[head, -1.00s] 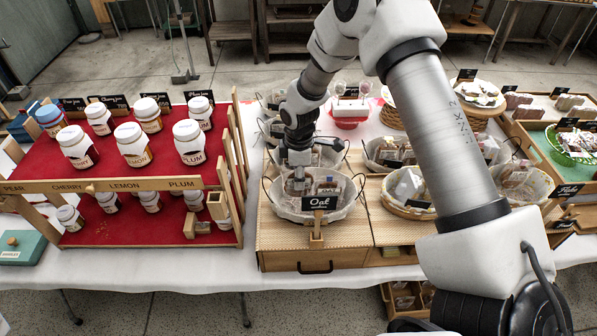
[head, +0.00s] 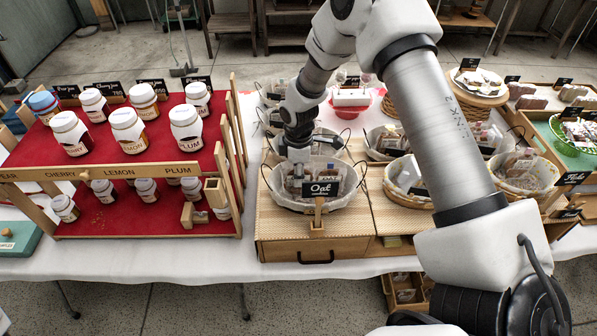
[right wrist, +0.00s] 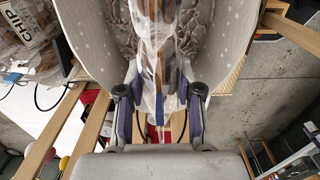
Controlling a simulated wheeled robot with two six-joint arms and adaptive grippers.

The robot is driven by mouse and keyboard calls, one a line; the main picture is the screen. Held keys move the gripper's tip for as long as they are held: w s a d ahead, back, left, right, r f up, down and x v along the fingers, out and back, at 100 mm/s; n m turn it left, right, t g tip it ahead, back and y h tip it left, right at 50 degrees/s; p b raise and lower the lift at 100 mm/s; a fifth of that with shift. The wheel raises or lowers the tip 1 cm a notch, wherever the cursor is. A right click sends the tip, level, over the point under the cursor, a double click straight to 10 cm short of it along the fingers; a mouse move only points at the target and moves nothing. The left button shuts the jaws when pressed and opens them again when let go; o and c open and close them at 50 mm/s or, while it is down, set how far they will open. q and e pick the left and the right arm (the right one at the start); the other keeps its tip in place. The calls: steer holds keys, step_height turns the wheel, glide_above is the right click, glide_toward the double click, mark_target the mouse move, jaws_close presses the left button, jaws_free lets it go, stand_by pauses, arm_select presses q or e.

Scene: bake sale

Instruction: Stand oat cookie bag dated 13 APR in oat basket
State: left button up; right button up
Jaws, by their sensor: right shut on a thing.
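The oat basket (head: 278,196) is a lined basket behind a black "Oat" sign (head: 320,189), on a wooden stand. My right gripper (head: 298,176) reaches down into its left part. In the right wrist view my right gripper (right wrist: 160,84) is shut on a clear cookie bag (right wrist: 156,40), held between both fingers. The pale dotted basket lining (right wrist: 88,25) shows on both sides of the bag. Other bags (head: 335,177) stand in the basket to the right of the gripper. No date is readable, and I cannot tell whether the held bag touches the basket floor. My left gripper is not in view.
More lined baskets (head: 405,198) stand to the right and behind. A red jar rack (head: 100,222) with wooden rails stands close on the left. My right arm crosses the right side of the head view. The basket's sign and holder stand directly in front.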

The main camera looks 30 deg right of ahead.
steer(key=shift+f, duration=0.35)
steer(key=o, duration=0.9)
step_height(320, 180, up, 12)
steer(key=p, duration=0.9)
steer(key=shift+r+p, duration=0.2)
steer(key=shift+p, duration=0.2)
steer(key=shift+f, duration=0.1)
